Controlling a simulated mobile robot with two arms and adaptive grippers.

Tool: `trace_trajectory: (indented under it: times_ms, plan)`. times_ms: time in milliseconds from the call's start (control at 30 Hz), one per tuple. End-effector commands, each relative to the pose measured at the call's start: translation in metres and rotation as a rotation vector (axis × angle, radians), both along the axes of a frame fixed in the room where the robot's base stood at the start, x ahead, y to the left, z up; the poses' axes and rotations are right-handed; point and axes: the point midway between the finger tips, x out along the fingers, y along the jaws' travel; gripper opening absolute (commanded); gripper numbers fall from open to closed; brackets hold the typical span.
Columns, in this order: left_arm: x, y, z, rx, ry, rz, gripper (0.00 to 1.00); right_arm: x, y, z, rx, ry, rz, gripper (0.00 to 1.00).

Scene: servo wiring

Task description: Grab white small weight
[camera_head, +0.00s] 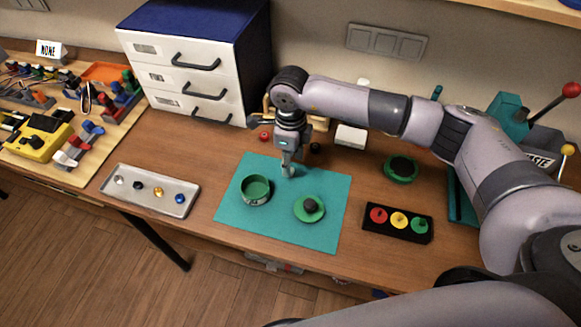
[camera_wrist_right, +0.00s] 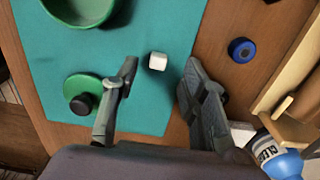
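The white small weight (camera_wrist_right: 157,61) is a small pale block on the teal mat (camera_wrist_right: 150,20), near the mat's edge. In the right wrist view it sits between the tips of my right gripper (camera_wrist_right: 161,66), with a gap on both sides. The two fingers are apart and hold nothing. In the head view my right gripper (camera_head: 288,158) points down over the back part of the mat (camera_head: 235,222). The weight shows there only as a small pale spot (camera_head: 289,172) at the fingertips. My left gripper is not in view.
A green bowl (camera_head: 256,191) and a green disc (camera_head: 309,214) with a dark knob stand on the mat. A metal tray (camera_head: 150,205) with several small knobs lies left, a black three-button box (camera_head: 400,222) right. White drawers (camera_head: 190,85) stand behind.

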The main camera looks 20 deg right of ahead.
Motion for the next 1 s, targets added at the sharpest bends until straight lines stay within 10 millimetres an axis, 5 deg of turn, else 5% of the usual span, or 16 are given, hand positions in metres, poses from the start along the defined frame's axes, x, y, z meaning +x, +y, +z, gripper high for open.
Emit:
trace_trajectory:
  times_ms: [200, 467, 1000]
  plan:
    - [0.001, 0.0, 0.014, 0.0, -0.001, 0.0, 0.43, -0.002, 0.001, -0.026, 0.0, 0.002, -0.001, 0.4]
    - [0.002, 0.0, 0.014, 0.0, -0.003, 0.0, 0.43, -0.002, 0.001, -0.031, 0.001, -0.001, 0.0, 0.4]
    - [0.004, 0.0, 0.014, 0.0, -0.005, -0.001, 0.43, -0.002, 0.001, -0.03, 0.001, -0.001, -0.001, 0.05]
